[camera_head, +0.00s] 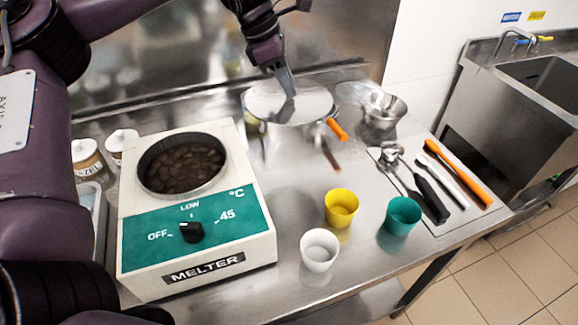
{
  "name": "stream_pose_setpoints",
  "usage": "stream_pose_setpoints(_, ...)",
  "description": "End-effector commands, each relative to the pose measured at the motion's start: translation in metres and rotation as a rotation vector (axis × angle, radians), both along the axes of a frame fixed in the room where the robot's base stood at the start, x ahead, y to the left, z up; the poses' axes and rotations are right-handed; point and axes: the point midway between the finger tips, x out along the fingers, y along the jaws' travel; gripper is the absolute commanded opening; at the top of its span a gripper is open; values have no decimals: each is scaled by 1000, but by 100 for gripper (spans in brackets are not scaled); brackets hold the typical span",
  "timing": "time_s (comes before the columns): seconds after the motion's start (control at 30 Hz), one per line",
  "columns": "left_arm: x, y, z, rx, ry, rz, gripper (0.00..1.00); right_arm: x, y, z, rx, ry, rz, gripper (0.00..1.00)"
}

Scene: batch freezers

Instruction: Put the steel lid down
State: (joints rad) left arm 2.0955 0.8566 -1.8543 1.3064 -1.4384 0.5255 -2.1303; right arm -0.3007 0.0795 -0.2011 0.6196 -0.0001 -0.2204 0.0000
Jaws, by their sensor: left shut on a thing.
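The steel lid (305,107) is a shiny round disc at the back of the steel worktop, right of the melter. My left gripper (287,86) comes down from above and is shut on the lid near its middle; the fingertips partly cover it. I cannot tell whether the lid touches what is under it. The melter (135,192) is a white box with a green front panel. Its round well is open and holds dark brown pieces. My right gripper is not in view.
An orange-handled tool (337,129) lies beside the lid's right edge, and a steel bowl (384,110) stands further right. Yellow (341,208), white (319,250) and teal (403,216) cups stand in front. Several utensils lie on a mat (450,224) at right. Jars (90,160) stand left of the melter.

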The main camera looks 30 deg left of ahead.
Motion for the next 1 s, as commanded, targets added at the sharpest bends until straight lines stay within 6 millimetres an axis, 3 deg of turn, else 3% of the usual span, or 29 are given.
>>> stream_pose_setpoints(0.17, 1, 2, -9, 1, 1, -51, 0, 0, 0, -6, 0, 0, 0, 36)
stream_pose_setpoints(0.5, 0, 3, -99, -1, 5, -52, 0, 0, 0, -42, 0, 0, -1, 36)
stream_pose_setpoints(0.7, 0, 3, -138, 4, 3, -51, 0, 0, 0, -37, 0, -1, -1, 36)
stream_pose_setpoints(1.0, 0, 3, -169, 3, 2, -51, 0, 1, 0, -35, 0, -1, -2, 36)
